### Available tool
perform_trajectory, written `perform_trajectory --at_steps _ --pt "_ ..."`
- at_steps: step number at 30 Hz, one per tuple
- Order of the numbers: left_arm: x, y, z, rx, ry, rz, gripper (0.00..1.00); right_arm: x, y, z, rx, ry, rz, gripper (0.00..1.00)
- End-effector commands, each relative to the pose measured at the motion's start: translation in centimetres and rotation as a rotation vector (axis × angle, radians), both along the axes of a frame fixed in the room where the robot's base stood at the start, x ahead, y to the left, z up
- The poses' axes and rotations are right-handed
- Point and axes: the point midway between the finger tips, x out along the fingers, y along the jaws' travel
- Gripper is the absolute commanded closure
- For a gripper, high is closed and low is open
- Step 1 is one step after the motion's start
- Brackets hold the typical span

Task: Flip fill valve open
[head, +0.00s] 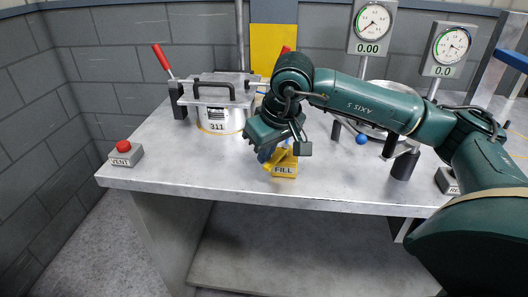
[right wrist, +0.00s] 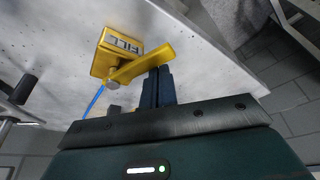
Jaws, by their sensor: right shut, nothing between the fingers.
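The fill valve (head: 285,171) is a yellow block labelled FILL near the table's front edge. It also shows in the right wrist view (right wrist: 108,56), with its yellow lever (right wrist: 150,60) sticking out to the side. My right gripper (head: 266,153) is over the valve's left side in the head view and hides part of it. In the right wrist view its blue fingers (right wrist: 157,84) are shut and empty, with their tips right at the lever's edge. I cannot tell whether they touch it. My left gripper is not in view.
A lidded pot (head: 222,118) marked 311 stands behind left, beside a red-handled clamp (head: 163,58). A red VENT button (head: 124,148) is at the left corner. Two dial gauges (head: 373,22) stand at the back. A blue hose (right wrist: 96,102) runs from the valve. The front-left tabletop is clear.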

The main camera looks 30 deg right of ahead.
Motion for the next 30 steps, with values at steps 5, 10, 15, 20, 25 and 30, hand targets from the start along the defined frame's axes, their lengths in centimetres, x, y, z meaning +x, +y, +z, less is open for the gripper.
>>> perform_trajectory --at_steps 5,10,15,20,25,30 --pt "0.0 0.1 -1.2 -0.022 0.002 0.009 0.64 -1.0 -0.3 -0.4 0.000 0.001 -0.002 1.00" --pt "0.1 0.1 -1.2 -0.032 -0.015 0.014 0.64 -1.7 -0.6 -0.3 0.001 0.001 -0.002 1.00" --pt "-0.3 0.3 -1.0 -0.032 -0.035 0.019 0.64 -2.2 -0.9 -0.2 0.000 0.003 -0.003 1.00" --pt "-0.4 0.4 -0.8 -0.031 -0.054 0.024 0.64 -2.5 -1.1 -0.1 0.000 0.003 -0.003 1.00" --pt "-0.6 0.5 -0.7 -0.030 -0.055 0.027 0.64 -2.7 -1.3 -0.1 -0.002 0.005 -0.003 1.00" --pt "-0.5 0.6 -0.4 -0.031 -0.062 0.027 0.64 -2.8 -1.3 -0.1 -0.003 0.008 -0.003 1.00"
